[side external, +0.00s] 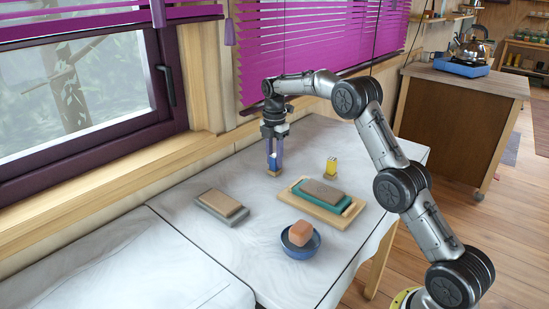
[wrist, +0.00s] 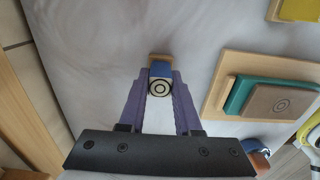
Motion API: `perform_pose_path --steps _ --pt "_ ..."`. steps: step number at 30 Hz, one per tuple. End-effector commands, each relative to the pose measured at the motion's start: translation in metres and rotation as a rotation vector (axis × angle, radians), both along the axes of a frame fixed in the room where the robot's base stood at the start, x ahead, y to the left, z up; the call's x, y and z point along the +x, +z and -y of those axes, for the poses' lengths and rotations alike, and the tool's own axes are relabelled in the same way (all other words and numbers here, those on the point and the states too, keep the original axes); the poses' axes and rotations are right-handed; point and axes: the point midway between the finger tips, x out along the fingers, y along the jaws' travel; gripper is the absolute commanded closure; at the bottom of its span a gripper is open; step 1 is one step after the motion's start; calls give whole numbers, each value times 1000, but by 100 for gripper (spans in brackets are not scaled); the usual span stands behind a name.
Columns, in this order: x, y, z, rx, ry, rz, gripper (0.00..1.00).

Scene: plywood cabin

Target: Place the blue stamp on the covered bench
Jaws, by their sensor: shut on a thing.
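The blue stamp (side external: 273,163) is upright between the fingers of my gripper (side external: 273,157), with a wooden piece at its lower end. In the wrist view, the stamp (wrist: 160,70) shows a pale end with a ring mark between the purple fingers of my gripper (wrist: 161,84). My gripper is shut on it.
A tan block on a grey base (side external: 221,204) lies left of the stamp. A yellow stamp (side external: 331,166) stands to the right. A wooden board (side external: 352,210) carries a teal-and-brown block. A blue bowl (side external: 291,245) with an orange block sits in front. Bare cover lies between them.

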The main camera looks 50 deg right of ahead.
Motion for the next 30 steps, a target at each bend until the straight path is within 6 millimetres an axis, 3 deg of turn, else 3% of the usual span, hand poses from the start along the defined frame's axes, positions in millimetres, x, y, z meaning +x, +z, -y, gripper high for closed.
perform_pose_path --steps 2,3,7,19,30 --pt "0 -2 0 0 0 0 100" --pt "0 -2 0 0 0 0 61" --pt "0 -2 0 0 0 0 38" --pt "0 5 0 0 0 0 38" --pt "1 74 0 -2 0 5 38"
